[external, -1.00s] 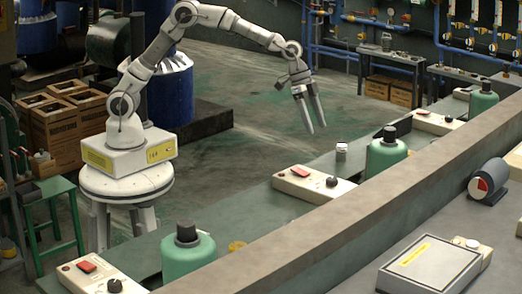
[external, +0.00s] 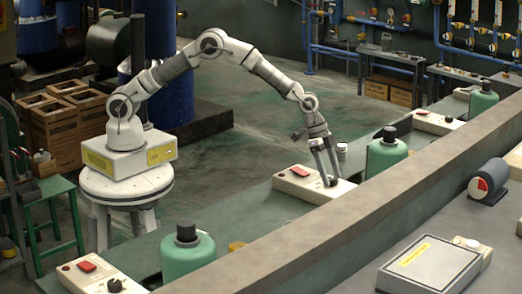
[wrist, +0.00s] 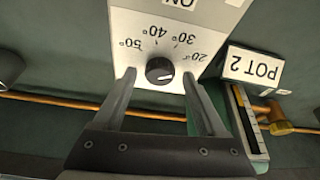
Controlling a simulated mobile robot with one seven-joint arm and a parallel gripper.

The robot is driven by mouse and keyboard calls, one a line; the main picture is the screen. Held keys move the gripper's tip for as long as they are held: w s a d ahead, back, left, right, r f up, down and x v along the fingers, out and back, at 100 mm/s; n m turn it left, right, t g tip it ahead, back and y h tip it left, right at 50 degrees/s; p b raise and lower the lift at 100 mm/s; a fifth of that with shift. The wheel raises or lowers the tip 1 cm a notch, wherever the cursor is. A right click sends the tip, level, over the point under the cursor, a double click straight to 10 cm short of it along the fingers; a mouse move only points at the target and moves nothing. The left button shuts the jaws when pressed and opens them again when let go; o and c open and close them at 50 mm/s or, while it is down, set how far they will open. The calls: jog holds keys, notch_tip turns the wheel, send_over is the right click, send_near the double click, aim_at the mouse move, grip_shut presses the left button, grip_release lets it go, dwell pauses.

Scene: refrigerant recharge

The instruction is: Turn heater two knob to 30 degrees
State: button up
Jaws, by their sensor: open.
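The heater with the POT 2 label beside it is a pale box (external: 325,193) on the green bench in the external view. In the wrist view its white dial plate (wrist: 135,40) shows upside down, with marks from 20° to 50°. The black round knob (wrist: 160,70) sits at the middle of the dial. A small pale mark shows on the knob, but its exact direction is hard to tell. My gripper (wrist: 159,78) is open, one finger on each side of the knob with gaps visible. In the external view my gripper (external: 326,181) is low over the box's right part.
A red switch (external: 299,171) is on the same box. The POT 2 label (wrist: 254,69) and a strip gauge (wrist: 249,122) lie right of the dial. A copper pipe (wrist: 60,102) runs behind the fingers. Green tanks (external: 387,158) (external: 188,258) stand on the bench.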

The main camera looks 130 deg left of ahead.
grip_shut()
dwell(0.5)
jog(key=shift+d, duration=0.1)
jog(key=n, duration=0.2)
jog(key=n+y, duration=0.1)
jog(key=shift+w+d+n+g+y, duration=0.1)
jog(key=shift+n+g+y, duration=0.2)
jog(key=shift+n, duration=0.1)
jog(key=shift+n+g+y, duration=0.4)
jog(key=shift+n+y, duration=0.2)
jog(key=shift+n, duration=1.3)
